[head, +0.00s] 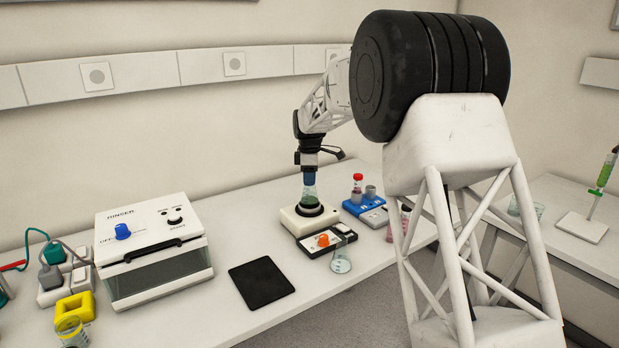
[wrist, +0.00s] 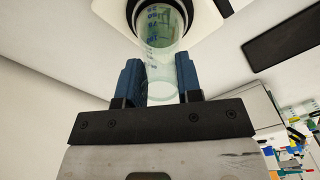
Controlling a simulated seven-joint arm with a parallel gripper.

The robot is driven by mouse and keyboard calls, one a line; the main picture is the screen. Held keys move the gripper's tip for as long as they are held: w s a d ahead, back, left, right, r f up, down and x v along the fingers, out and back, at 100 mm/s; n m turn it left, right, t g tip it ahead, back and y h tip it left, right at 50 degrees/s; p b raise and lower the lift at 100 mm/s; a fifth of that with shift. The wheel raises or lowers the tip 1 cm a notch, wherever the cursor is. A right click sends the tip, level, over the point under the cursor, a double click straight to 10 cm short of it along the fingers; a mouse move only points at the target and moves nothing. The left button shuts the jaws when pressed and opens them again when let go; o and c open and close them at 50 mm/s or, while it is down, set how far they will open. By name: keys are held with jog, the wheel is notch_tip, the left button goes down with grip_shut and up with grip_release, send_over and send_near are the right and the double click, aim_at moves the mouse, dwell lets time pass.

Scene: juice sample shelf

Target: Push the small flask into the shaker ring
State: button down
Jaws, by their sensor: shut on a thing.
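The small flask (head: 309,195) is clear with green liquid and stands upright at the shaker's black ring (head: 310,209). The shaker (head: 301,226) is a cream box with a dark front panel and an orange knob. In the wrist view the flask (wrist: 165,45) shows blue markings, and its base lies against the dark ring (wrist: 197,34). My gripper (head: 309,180) comes down from above, its blue fingers shut on the flask's neck. In the wrist view the fingers of my gripper (wrist: 161,85) lie on both sides of the neck. I cannot tell how deep the base sits.
A blue device (head: 366,208) with a red-capped vial stands close right of the shaker. A glass dish (head: 341,263) is in front of it. A black mat (head: 261,283) and the white rinser (head: 153,249) are to the left.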

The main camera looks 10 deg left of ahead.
jog(key=shift+f, duration=1.55)
dwell(1.7)
jog(key=c, duration=0.7)
grip_release()
jog(key=shift+r, duration=0.1)
jog(key=shift+r, duration=3.85)
